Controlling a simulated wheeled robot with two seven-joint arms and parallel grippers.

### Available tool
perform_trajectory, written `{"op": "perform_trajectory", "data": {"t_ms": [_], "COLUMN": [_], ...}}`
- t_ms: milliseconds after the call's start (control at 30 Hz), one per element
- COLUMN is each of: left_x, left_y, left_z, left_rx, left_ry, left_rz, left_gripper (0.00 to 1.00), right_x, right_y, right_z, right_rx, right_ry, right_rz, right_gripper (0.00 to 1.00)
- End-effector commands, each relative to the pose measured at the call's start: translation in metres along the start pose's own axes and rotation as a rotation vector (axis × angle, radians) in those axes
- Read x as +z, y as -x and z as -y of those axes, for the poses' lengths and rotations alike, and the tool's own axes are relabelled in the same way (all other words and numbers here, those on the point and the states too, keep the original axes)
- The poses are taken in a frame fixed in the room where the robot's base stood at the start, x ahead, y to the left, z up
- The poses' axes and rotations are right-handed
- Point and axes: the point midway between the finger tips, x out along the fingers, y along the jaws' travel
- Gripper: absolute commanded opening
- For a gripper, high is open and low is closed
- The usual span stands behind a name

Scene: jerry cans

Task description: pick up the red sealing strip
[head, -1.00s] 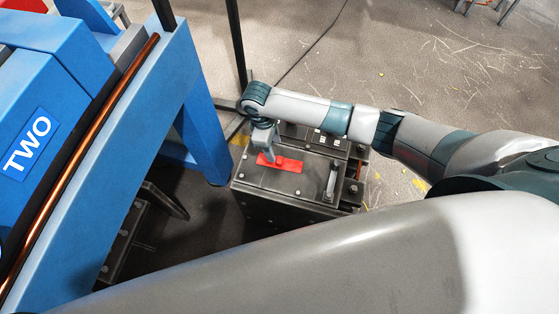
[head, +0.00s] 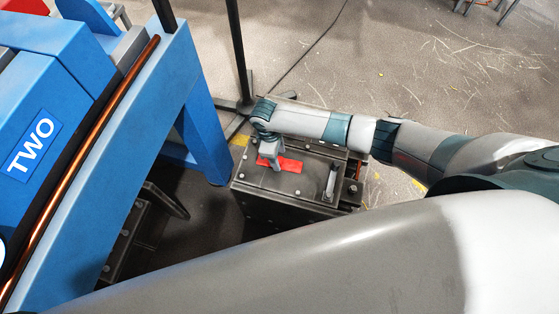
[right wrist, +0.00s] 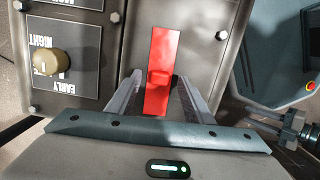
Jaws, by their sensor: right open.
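The red sealing strip (head: 291,166) lies flat on the top of a dark metal box (head: 252,180). A gap shows between the strip and each finger. The strip's near end is hidden by the gripper body.
A panel with a tan knob (right wrist: 50,61) lies left of the strip in the wrist view. A blue machine marked TWO (head: 75,150) and a black post (head: 238,50) stand close by. Open floor lies beyond.

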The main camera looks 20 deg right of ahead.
Motion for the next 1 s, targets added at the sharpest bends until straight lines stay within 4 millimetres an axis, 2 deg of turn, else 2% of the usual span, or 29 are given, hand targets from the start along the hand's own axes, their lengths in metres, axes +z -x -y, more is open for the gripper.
{"op": "perform_trajectory", "data": {"t_ms": [167,633,800,833,1000], "left_x": [0.005,-0.005,-0.004,-0.004,-0.003], "left_y": [0.000,0.000,0.000,0.000,0.000], "left_z": [0.001,0.012,0.011,0.011,0.008], "left_rx": [-0.001,-0.010,-0.010,-0.010,-0.007], "left_ry": [0.001,-0.009,-0.008,-0.008,-0.006], "left_rz": [0.008,-0.011,-0.009,-0.009,-0.007], "left_gripper": [0.31,0.31,0.31,0.31,0.31], "right_x": [0.000,-0.001,-0.001,-0.001,-0.001], "right_y": [-0.013,-0.013,-0.013,-0.013,-0.013], "right_z": [0.000,0.000,0.000,0.000,0.000], "right_rx": [0.000,0.000,0.000,0.000,0.001], "right_ry": [0.000,0.000,0.000,0.000,0.000], "right_rz": [0.000,-0.001,-0.001,-0.001,-0.001], "right_gripper": [0.47,0.47,0.06,0.03,0.03]}}
